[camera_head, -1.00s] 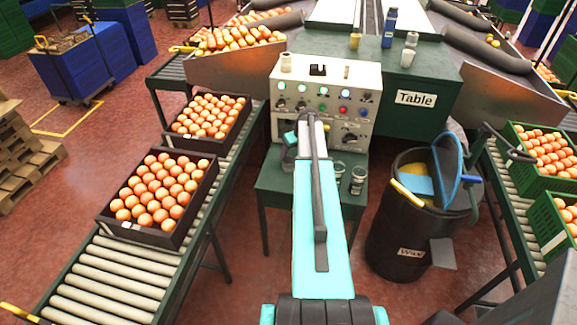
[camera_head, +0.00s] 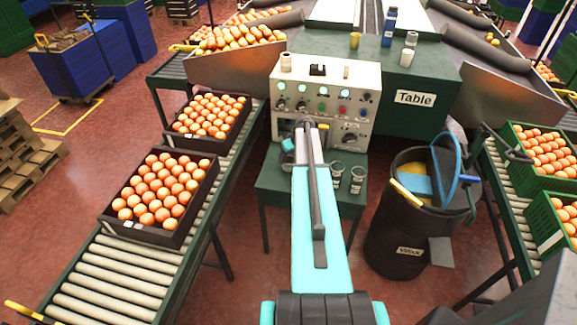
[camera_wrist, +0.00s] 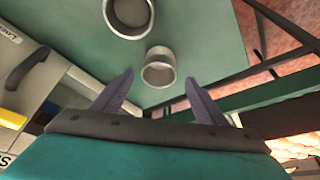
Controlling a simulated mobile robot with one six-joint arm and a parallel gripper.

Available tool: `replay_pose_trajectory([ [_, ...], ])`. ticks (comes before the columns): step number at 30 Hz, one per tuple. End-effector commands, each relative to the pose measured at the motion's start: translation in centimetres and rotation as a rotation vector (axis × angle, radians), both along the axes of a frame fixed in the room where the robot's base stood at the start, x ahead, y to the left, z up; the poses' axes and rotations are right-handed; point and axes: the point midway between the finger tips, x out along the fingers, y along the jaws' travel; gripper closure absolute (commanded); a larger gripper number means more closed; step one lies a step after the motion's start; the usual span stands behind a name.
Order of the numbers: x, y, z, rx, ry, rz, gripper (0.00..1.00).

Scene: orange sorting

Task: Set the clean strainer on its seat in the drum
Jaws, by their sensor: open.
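Two small grey round cups, which look like the strainers, stand on the green side table. In the head view one cup (camera_head: 337,168) is left of the other (camera_head: 357,179). In the wrist view one cup (camera_wrist: 158,74) is just beyond and between my fingertips, and another (camera_wrist: 128,32) is higher up. I cannot tell which is clean. My gripper (camera_wrist: 159,80) is open, with nothing between its fingers. The dark drum marked Wax (camera_head: 397,240) stands right of the table, with blue parts and a yellow bar at its open top. Its strainer seat is not clearly visible.
A control panel (camera_head: 325,95) with knobs and lights rises behind the side table (camera_head: 270,185). Orange crates (camera_head: 155,235) sit on the left roller conveyor (camera_head: 110,275). Green crates (camera_head: 545,165) line the right conveyor. Floor shows between table and drum.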

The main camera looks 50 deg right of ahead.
Motion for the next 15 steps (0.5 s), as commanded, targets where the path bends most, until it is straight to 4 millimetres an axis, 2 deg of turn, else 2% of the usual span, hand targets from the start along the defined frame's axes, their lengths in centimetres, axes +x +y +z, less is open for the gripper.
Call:
replay_pose_trajectory([
  [15,1.4,-0.6,-4.0,0.002,0.001,0.001,0.34],
])
